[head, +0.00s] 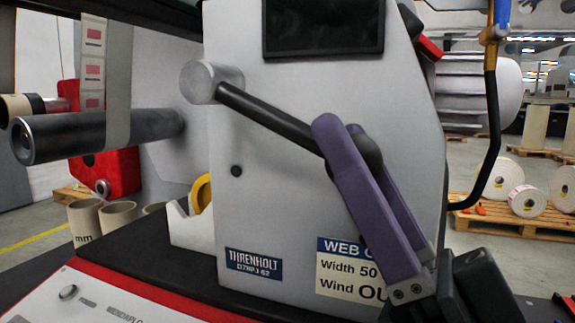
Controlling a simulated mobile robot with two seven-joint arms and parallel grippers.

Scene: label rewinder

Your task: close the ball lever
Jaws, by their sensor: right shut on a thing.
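The ball lever (268,116) is a black rod on a round silver hub (200,83), on the grey front plate of the label rewinder (235,140). The rod slopes down to the right and ends in a dark ball (370,156). My right gripper (346,132) comes up from the lower right. Its two purple fingers are shut on the ball, one on each side; the near finger hides part of it. My left gripper is not in view.
A dark roller (90,136) sticks out at the left with a label web (118,75) over it. A dark screen (322,27) sits above the lever. A bent black rod (492,125) hangs at the right. Cardboard cores (118,217) stand at the lower left.

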